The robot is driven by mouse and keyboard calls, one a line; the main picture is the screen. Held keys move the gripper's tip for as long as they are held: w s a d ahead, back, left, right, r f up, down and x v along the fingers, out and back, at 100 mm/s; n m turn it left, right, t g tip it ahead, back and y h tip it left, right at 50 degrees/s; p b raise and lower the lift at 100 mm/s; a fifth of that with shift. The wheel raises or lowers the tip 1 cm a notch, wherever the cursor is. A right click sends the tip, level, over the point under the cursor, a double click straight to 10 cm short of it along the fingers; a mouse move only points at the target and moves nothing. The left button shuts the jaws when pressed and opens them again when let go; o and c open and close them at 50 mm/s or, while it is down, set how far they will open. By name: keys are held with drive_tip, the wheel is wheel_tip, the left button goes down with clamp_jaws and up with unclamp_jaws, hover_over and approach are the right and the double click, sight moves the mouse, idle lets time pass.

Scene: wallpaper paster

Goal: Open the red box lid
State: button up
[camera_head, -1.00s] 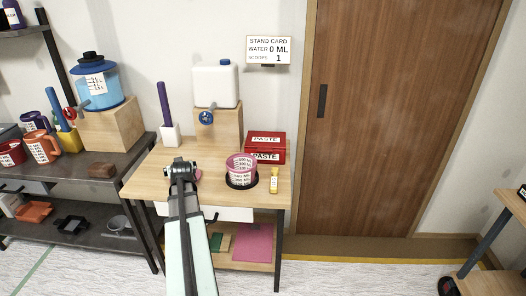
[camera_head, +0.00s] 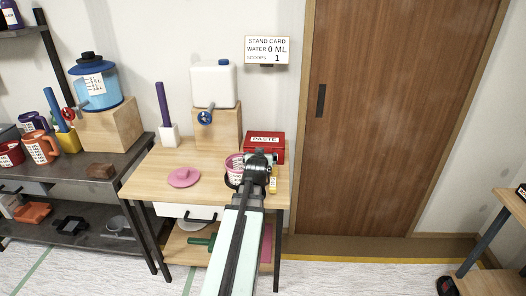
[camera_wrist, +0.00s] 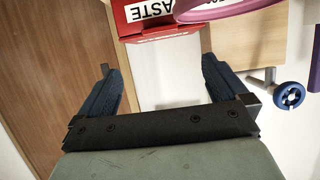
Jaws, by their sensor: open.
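The red box (camera_head: 279,149) with a PASTE label stands at the right back of the wooden table. Its lid (camera_head: 265,134) looks shut in the head view. In the wrist view the red box (camera_wrist: 127,22) is at the top, beyond my fingertips, with part of its label cut off. My gripper (camera_head: 259,156) is just in front of the box and covers part of its front. In the wrist view my gripper (camera_wrist: 157,62) has its fingers spread with nothing held.
A pink measuring cup (camera_head: 234,162) is close to my gripper's left, partly hidden. A pink disc (camera_head: 184,177) lies on the open left tabletop (camera_head: 150,185). A white water tank (camera_head: 213,84) stands on a wooden block behind.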

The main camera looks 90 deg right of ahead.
drive_tip(key=x, duration=1.3)
drive_tip(key=shift+d+f, duration=0.15)
drive_tip(key=shift+d, duration=0.15)
drive_tip(key=c, duration=1.5)
